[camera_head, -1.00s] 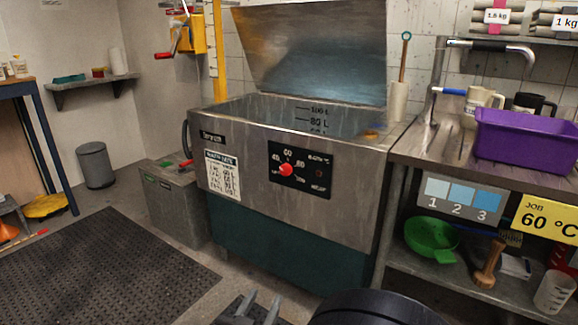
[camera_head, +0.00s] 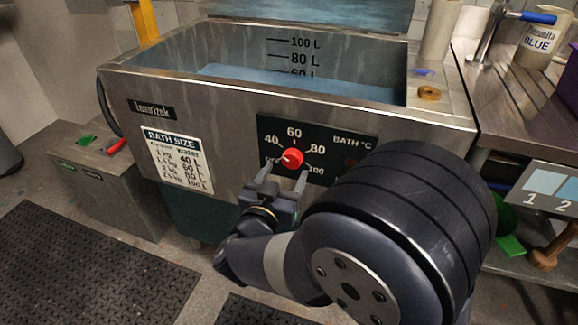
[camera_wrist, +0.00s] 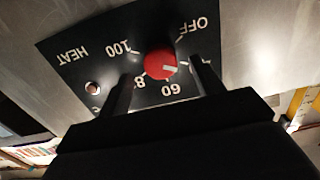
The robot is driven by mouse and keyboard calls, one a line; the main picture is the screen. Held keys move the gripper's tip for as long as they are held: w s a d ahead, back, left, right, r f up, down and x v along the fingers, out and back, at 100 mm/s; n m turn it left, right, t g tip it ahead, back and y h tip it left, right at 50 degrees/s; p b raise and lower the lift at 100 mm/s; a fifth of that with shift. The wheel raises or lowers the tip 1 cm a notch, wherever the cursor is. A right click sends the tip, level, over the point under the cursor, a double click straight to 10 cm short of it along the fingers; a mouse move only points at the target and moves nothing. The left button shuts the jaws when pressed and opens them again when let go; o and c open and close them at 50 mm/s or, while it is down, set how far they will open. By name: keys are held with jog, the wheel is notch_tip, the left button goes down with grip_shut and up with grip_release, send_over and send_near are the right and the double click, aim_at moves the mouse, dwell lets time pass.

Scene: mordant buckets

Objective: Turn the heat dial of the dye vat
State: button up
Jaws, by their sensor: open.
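The dye vat (camera_head: 230,112) is a steel tank with its lid raised and bluish liquid inside. Its black dial panel (camera_head: 325,139) carries the red round heat dial (camera_head: 292,158), marked OFF, 40, 60, 80 and 100. The dial's white mark points left, to the OFF and 40 side; the exact setting is unclear. My gripper (camera_head: 283,181) is open just in front of and below the dial. In the wrist view, upside down, the open gripper (camera_wrist: 163,84) has one finger to each side of the red dial (camera_wrist: 161,65). Contact cannot be told.
A small indicator (camera_wrist: 93,88) sits beside the HEAT label. A bath size chart (camera_head: 178,160) is left of the panel. A grey box (camera_head: 110,190) stands at left.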

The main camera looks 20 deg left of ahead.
aim_at(290, 163)
jog(key=shift+w+d, duration=0.15)
jog(key=shift+w, duration=1.8)
jog(key=shift+c, duration=0.2)
jog(key=shift+b, duration=0.3)
jog(key=c, duration=0.9)
